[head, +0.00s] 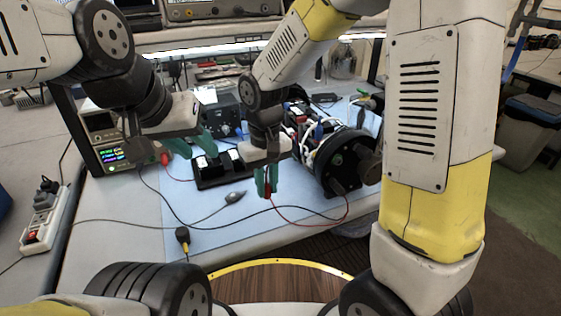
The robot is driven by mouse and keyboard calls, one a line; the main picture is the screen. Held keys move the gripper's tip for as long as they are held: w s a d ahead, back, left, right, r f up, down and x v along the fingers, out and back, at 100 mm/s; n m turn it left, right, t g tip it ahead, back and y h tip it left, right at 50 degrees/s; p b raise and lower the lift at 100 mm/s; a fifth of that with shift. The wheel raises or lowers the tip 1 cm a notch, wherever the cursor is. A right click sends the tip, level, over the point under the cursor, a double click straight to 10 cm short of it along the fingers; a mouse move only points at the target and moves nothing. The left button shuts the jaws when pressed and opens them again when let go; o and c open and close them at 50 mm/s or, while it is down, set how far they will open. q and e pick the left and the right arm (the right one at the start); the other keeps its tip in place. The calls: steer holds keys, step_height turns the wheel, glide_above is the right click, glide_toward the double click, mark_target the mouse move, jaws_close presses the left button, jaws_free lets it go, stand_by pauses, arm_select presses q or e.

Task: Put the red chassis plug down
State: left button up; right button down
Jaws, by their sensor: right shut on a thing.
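My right gripper (267,184), with green fingers pointing down, is shut on the red chassis plug (268,190), of which only a narrow red strip shows between the fingers. A red lead runs from below it along the mat toward the cylinder. The gripper is just left of the open black cylinder (343,160), above the light blue mat (220,210); I cannot tell whether the plug touches it. My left gripper (193,146) is open, its green fingers apart, near the instrument. Another red plug (164,159) is at the instrument's front.
A bench instrument (108,155) with a lit display stands at the left. A grey probe (235,197) and a black-and-yellow connector (183,236) lie in front with black cables. A power strip (43,218) is far left. The mat's front is mostly clear.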

steer(key=w, duration=0.4)
steer(key=w+d, duration=0.1)
steer(key=w, duration=0.2)
steer(key=w+d+f, duration=0.1)
steer(key=w, duration=0.3)
steer(key=shift+w+d+f, duration=0.1)
steer(key=shift+w+d, duration=0.15)
steer(key=shift+w, duration=0.1)
steer(key=shift+f, duration=1.75)
steer(key=shift+f, duration=0.35)
steer(key=c, duration=1.3)
jaws_free()
steer(key=shift+f, duration=0.1)
step_height(320, 180, up, 13)
steer(key=s+d+r+m+t+y, duration=0.2)
steer(key=s+d+r+t, duration=0.1)
steer(key=s+d+r, duration=0.6)
steer(key=s+d+m+t, duration=0.1)
steer(key=s, duration=0.3)
steer(key=s+d+m+t, duration=0.1)
steer(key=s+d, duration=0.1)
steer(key=s, duration=0.2)
steer(key=s+d+t, duration=0.1)
steer(key=s+d, duration=0.1)
steer(key=s, duration=0.2)
steer(key=shift+r+m, duration=0.3)
steer(key=shift+m, duration=0.1)
